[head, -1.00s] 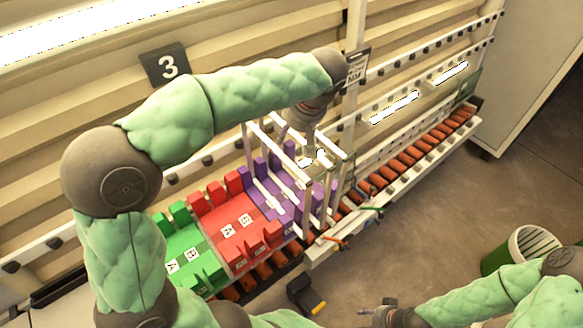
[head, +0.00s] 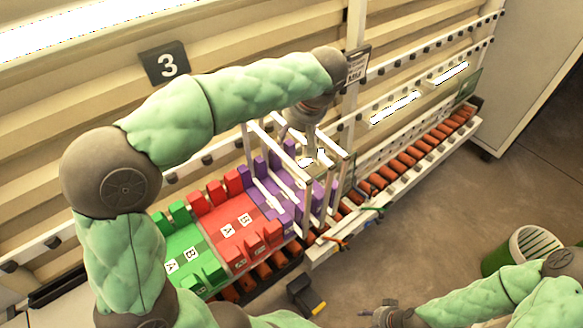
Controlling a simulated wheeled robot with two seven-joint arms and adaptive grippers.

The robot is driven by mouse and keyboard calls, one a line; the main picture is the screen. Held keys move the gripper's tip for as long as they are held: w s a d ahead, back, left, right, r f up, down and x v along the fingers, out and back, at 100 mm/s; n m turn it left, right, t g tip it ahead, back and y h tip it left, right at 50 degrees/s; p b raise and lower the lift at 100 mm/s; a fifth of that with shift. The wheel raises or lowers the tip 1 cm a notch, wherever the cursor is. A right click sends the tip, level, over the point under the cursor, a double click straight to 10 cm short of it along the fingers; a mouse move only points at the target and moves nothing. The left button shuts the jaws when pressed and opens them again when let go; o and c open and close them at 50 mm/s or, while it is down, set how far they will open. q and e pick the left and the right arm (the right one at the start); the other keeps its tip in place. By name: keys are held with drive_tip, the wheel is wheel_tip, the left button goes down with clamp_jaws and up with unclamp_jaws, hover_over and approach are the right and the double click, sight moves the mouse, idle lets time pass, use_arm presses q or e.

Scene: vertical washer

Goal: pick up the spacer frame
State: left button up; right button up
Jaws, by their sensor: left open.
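White spacer frames (head: 334,154) stand upright in the purple rack (head: 284,181), in the middle of the head view. I cannot tell exactly how many there are. My left arm reaches over from the left, and its gripper (head: 306,160) points down among the upper bars of the frames. It is open. Its fingertips are small and partly hidden by the bars, so I cannot tell whether they touch a frame. My right gripper (head: 378,313) is low in the view, away from the frames; its jaws are too unclear to read.
Red (head: 233,229) and green (head: 188,251) racks adjoin the purple one on the left. A roller conveyor (head: 412,147) runs to the upper right along the ribbed wall. Open floor lies between.

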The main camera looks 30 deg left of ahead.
use_arm(q)
clamp_jaws()
